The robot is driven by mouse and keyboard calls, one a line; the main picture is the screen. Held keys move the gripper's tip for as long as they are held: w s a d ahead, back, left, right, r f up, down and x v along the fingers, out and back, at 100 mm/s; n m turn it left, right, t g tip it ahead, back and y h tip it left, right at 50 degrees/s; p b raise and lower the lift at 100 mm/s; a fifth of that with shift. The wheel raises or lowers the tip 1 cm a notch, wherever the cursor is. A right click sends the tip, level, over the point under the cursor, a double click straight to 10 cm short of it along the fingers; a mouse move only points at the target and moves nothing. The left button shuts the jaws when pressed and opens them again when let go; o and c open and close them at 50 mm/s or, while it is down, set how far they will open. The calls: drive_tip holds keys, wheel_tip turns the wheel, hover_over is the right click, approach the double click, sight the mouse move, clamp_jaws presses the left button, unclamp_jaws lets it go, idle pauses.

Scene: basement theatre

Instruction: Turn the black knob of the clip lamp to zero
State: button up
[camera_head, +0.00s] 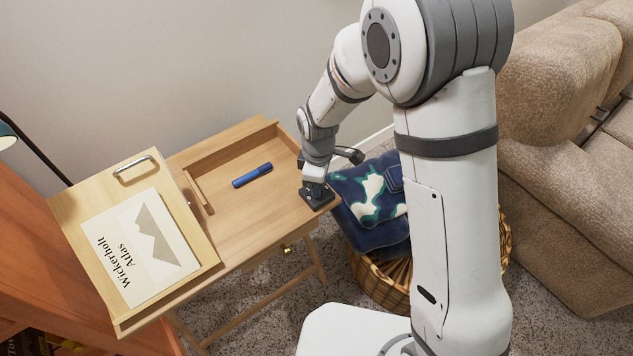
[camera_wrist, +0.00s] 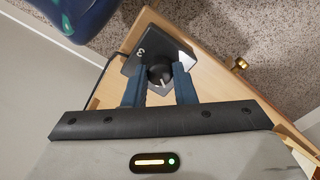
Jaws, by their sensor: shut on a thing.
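The black knob (camera_wrist: 159,74) shows in the wrist view on top of a black box (camera_wrist: 134,66) marked with a white "3". A short white line on the knob points down towards my palm. My gripper (camera_wrist: 160,70) is shut on the knob, one blue finger on each side. In the head view the black box (camera_head: 319,199) sits at the desk's right corner, with my gripper (camera_head: 315,184) right above it; the knob is hidden there. A teal lamp shade (camera_head: 6,136) on a dark stem shows at the left edge; I cannot tell whether it belongs to the knob.
The wooden desk (camera_head: 235,215) carries a blue marker (camera_head: 252,175) and a tilted board with a "Wickerholt Atlas" book (camera_head: 140,250). A wicker basket (camera_head: 385,285) with dark blue cloth (camera_head: 375,205) stands right of the desk. A beige sofa (camera_head: 570,170) is further right.

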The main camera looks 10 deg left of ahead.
drive_tip(key=n, duration=0.6)
drive_tip(key=shift+w+a+r+n, duration=0.1)
drive_tip(key=shift+w+r+n, duration=0.1)
drive_tip(key=shift+n, duration=0.2)
idle(0.4)
drive_tip(key=o, duration=1)
drive_tip(key=shift+s+f, duration=0.1)
drive_tip(key=shift+f, duration=0.05)
wheel_tip(320, 180, up, 8)
drive_tip(key=shift+f+p, duration=0.1)
drive_tip(key=shift+p, duration=0.2)
